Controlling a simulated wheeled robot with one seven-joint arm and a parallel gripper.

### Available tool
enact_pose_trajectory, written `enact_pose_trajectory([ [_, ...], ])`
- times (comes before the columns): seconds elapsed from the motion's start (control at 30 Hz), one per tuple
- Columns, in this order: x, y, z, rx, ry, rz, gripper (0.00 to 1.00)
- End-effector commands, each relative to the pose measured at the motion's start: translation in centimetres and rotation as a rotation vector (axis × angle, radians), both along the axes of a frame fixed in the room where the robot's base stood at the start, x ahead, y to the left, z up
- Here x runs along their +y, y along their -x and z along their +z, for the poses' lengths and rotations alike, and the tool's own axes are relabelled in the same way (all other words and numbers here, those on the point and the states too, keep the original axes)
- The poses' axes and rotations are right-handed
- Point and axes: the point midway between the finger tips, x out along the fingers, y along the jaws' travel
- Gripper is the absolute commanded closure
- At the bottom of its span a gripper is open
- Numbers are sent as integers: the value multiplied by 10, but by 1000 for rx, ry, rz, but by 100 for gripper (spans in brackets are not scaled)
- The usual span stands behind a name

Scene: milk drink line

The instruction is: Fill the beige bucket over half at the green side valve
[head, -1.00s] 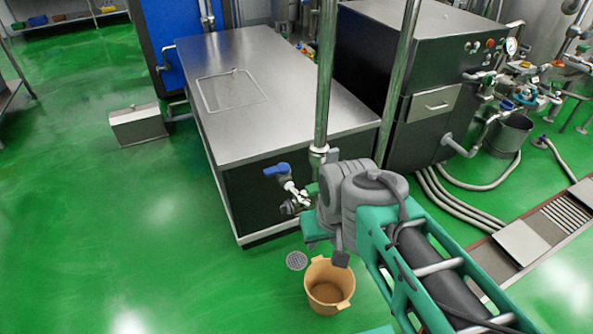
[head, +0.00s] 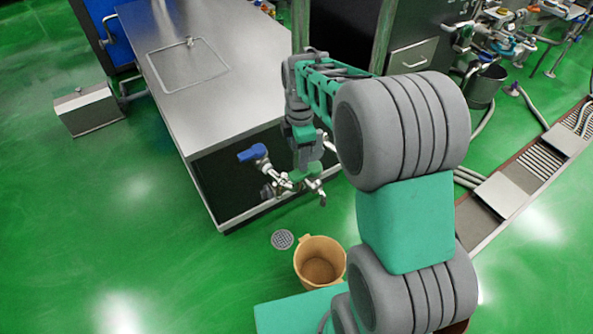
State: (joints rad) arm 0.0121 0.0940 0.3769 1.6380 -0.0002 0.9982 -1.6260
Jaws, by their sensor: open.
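The beige bucket (head: 301,270) stands upright on the green floor, in front of the steel-topped cabinet and beside a round floor drain. Its inside looks brownish, and I see no liquid stream above it. The green side valve (head: 311,172) is on the pipework at the cabinet's near side, above and behind the bucket. My gripper (head: 307,163) points down right at the green valve, open. Its fingers are small and partly merge with the valve, so I cannot tell whether they touch it.
A blue-handled valve (head: 252,153) sits just left of the green one. The round drain (head: 283,239) lies left of the bucket. The steel-topped cabinet (head: 185,110) stands behind. A floor channel (head: 505,188) runs at the right.

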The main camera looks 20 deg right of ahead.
Motion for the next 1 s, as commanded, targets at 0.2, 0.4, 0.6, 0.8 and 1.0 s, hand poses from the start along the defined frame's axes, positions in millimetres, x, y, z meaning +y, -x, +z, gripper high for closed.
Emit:
enact_pose_trajectory([
  [0.2, 0, -23, -34, 37, 3, 267, 44],
  [0.4, 1, -22, -67, 39, 3, 273, 44],
  [0.6, 1, -22, -99, 37, 3, 272, 44],
  [0.8, 2, -23, -108, 34, 3, 272, 44],
  [1.0, 2, -23, -107, 34, 4, 271, 49],
])
